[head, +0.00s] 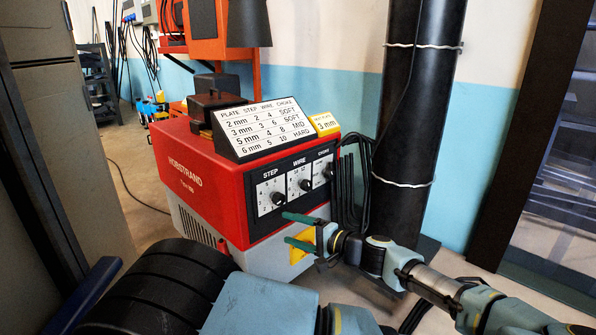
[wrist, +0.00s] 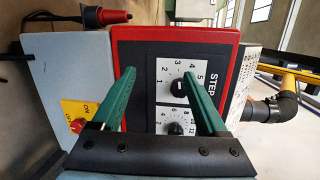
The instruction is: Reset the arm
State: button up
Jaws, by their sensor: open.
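My gripper (head: 300,229) is at the end of my arm, in front of the lower part of a red and grey welding machine (head: 200,180). Its two green fingers are apart with nothing between them, pointing at the black control panel. In the wrist view my gripper (wrist: 158,95) spreads across the panel, with the STEP knob (wrist: 180,88) showing between the fingers near the right one. The WIRE knob (wrist: 175,129) shows below it. In the head view the STEP knob (head: 278,198), WIRE knob (head: 305,185) and CHOKE knob (head: 328,171) sit in a row. Contact with the panel cannot be told.
A settings chart (head: 262,128) and a yellow 3 mm sign (head: 325,123) stand on the machine. A red switch on a yellow plate (wrist: 77,123) is left of the panel. A thick black column (head: 412,120) with hanging cables stands right of the machine, close behind my arm.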

jog(key=s+a+f+n+g, duration=0.2)
jog(key=s+a+f+g, duration=0.15)
jog(key=a+g, duration=0.2)
jog(key=s+a+f+n+g+h, duration=0.2)
jog(key=s+n+g+h, duration=0.2)
jog(key=s+g+h, duration=0.45)
notch_tip(320, 180, up, 47)
jog(key=n+t+h+p, duration=0.1)
jog(key=t+h+p, duration=0.3)
jog(key=p, duration=2.6)
jog(key=shift+w+r+t+h, duration=0.25)
jog(key=shift+t+h, duration=0.1)
jog(key=shift+t, duration=0.55)
jog(key=shift+d+f, duration=0.1)
jog(key=shift+f, duration=0.05)
